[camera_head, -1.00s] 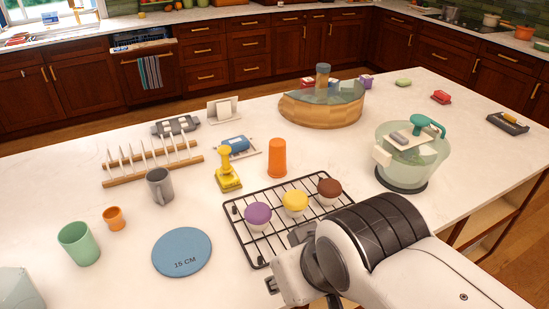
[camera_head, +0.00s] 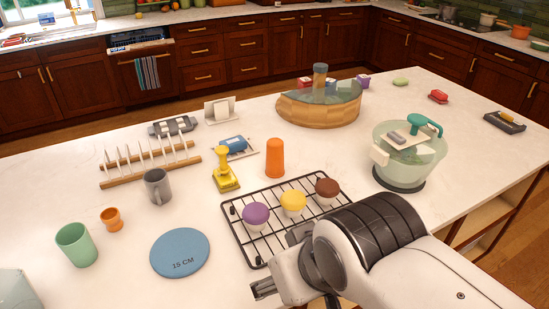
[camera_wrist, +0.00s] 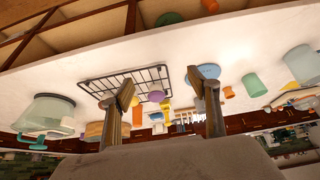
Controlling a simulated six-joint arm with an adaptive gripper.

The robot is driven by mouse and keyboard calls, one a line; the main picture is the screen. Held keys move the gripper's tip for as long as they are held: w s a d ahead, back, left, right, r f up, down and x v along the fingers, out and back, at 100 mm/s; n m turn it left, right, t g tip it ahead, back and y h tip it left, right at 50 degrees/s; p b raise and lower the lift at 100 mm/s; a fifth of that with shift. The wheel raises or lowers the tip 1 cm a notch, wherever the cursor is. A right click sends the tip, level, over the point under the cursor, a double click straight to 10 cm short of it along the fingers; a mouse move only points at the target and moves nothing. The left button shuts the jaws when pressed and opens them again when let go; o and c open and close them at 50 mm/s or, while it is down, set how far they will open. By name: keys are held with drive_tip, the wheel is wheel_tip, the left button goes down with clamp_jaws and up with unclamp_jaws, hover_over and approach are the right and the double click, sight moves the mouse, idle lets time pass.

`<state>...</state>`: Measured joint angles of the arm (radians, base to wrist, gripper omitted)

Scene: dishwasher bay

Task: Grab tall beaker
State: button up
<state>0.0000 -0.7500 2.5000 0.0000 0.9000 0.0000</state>
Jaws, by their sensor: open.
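A tall orange beaker (camera_head: 275,158) stands upright on the white counter, behind the wire rack. A shorter, wider green cup (camera_head: 76,245) stands at the far left, with a small orange cup (camera_head: 111,219) near it. My gripper (camera_head: 262,288) is at the front of the counter, left of and in front of the rack, well apart from the tall beaker. In the wrist view my gripper (camera_wrist: 161,82) shows two spread fingers with nothing between them in grasp. The tilted wrist view also shows the green cup (camera_wrist: 252,85). My arm hides part of the rack's front.
The black rack (camera_head: 240,236) holds purple, yellow and brown cupcakes. A yellow stamp-like tool (camera_head: 225,172), grey mug (camera_head: 157,187) and wooden peg rack (camera_head: 150,179) stand left of the beaker. A blue disc (camera_head: 180,253) lies left of my gripper. A clear bowl (camera_head: 410,165) stands right.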

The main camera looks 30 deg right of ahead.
drive_tip(key=w+a+m+y, duration=0.5)
drive_tip(key=w+a+m, duration=0.25)
drive_tip(key=w, duration=0.25)
drive_tip(key=w+d+r+m+t+y, duration=0.2)
drive_tip(key=w+d+m+t, duration=0.1)
drive_tip(key=w+m, duration=0.8)
drive_tip(key=m+t+h, duration=0.4)
drive_tip(key=m, duration=0.8)
hover_over(282, 146)
drive_tip(key=s+a, duration=0.6)
drive_tip(key=a, duration=0.2)
wheel_tip(282, 146, down, 5)
drive_tip(key=d+f+m, duration=0.1)
drive_tip(key=d, duration=0.1)
drive_tip(key=w+d+f+m+h, duration=0.1)
drive_tip(key=d+m, duration=0.1)
drive_tip(key=d, duration=0.1)
drive_tip(key=w+d+f+m+t+h, duration=0.1)
drive_tip(key=d+m, duration=0.1)
drive_tip(key=d, duration=0.1)
drive_tip(key=shift+d+f, duration=0.1)
drive_tip(key=shift+f, duration=0.1)
drive_tip(key=shift+h, duration=0.3)
drive_tip(key=shift+w, duration=0.1)
